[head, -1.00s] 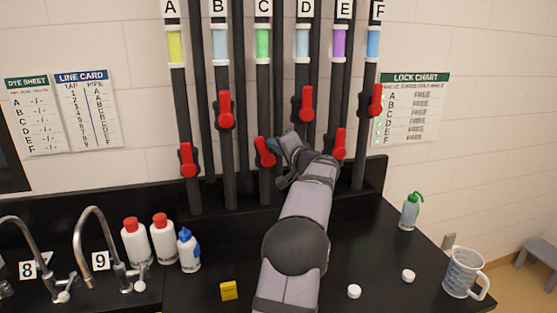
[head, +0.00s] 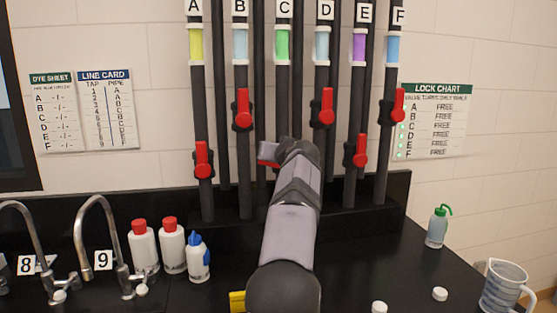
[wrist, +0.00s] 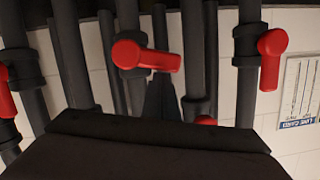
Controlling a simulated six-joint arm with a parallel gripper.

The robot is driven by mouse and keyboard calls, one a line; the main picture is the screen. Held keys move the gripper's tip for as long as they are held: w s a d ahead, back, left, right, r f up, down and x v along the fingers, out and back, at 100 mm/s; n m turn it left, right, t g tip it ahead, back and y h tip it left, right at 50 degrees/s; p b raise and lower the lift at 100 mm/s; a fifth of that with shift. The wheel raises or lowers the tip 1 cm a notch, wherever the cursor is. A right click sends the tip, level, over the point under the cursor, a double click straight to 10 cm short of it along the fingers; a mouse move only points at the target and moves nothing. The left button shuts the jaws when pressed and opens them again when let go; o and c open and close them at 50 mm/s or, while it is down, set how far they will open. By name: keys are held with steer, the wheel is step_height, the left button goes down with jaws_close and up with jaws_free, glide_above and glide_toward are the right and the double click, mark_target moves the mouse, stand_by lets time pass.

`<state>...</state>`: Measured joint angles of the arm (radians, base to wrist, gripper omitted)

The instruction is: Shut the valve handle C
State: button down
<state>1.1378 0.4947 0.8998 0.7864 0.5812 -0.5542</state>
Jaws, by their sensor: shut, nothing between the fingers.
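Valve handle C (head: 268,153) is the red lever on the pipe with the green band, labelled C. It lies nearly crosswise to its pipe, and my arm hides part of it in the head view. In the wrist view, which looks upside down, handle C (wrist: 147,57) shows in the middle, also nearly crosswise. My gripper (wrist: 160,80) is shut and empty, its dark fingertips close by the lever's arm. I cannot tell whether they touch it. The head view hides the fingers behind my wrist.
Red handles A (head: 203,159), B (head: 243,107), D (head: 323,106), E (head: 360,151) and F (head: 398,105) stand along their pipes on both sides. White bottles (head: 172,247) and taps stand left on the black bench. A jug (head: 503,287) stands right.

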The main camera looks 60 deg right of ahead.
steer(key=shift+w+a+f+n+b, duration=0.2)
steer(key=shift+f+n+b, duration=0.1)
steer(key=shift+f+b, duration=0.1)
steer(key=shift+w+a+f+n+b, duration=0.15)
steer(key=shift+f+n+b, duration=0.15)
steer(key=shift+b, duration=0.1)
stand_by(0.4)
steer(key=s+a+r+b, duration=0.1)
steer(key=s+a+r, duration=0.5)
steer(key=a, duration=0.1)
steer(key=shift+s+r, duration=0.2)
steer(key=shift+s, duration=0.2)
